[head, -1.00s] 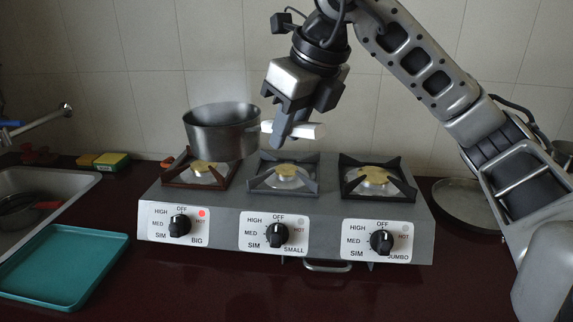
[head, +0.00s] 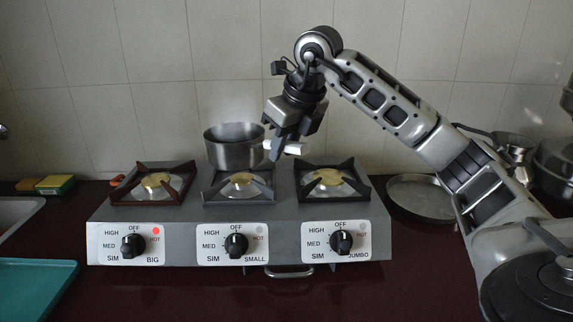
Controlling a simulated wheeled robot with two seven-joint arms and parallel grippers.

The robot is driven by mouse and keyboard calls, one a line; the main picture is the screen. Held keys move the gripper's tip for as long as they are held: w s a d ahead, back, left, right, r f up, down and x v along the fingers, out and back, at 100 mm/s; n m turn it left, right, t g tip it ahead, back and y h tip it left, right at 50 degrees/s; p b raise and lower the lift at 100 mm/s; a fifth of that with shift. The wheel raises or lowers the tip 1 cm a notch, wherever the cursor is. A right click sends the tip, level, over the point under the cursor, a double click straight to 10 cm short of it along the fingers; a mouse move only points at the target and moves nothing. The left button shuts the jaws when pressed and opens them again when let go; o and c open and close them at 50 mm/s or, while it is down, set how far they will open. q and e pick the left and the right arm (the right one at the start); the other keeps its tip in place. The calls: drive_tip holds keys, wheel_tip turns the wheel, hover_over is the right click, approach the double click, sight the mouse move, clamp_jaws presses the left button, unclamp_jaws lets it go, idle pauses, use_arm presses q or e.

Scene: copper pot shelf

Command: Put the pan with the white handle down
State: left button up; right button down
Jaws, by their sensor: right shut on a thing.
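The pan (head: 235,149) is a grey metal pot with a white handle (head: 294,148) pointing right. It is upright and looks level, over the back of the middle burner (head: 241,181), labelled SMALL. I cannot tell whether its base touches the burner grate. My right gripper (head: 279,150) is shut on the white handle, reaching down from above. The left gripper is not in view.
The stove (head: 268,216) also has a left burner (head: 156,181) with its red lamp lit and a right burner (head: 327,178), both empty. A round flat pan (head: 421,196) lies right of the stove. A teal tray (head: 35,284) and sponge (head: 55,184) are at left.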

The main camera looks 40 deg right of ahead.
drive_tip(key=shift+w+d+f, duration=0.15)
drive_tip(key=shift+d+f, duration=0.15)
drive_tip(key=shift+w+d+f, duration=0.1)
drive_tip(key=shift+d+f, duration=0.05)
drive_tip(key=shift+f, duration=0.75)
drive_tip(key=shift+d+f, duration=0.1)
drive_tip(key=shift+f, duration=0.8)
drive_tip(key=c, duration=1.2)
unclamp_jaws()
drive_tip(key=shift+f, duration=0.15)
drive_tip(key=v, duration=1.2)
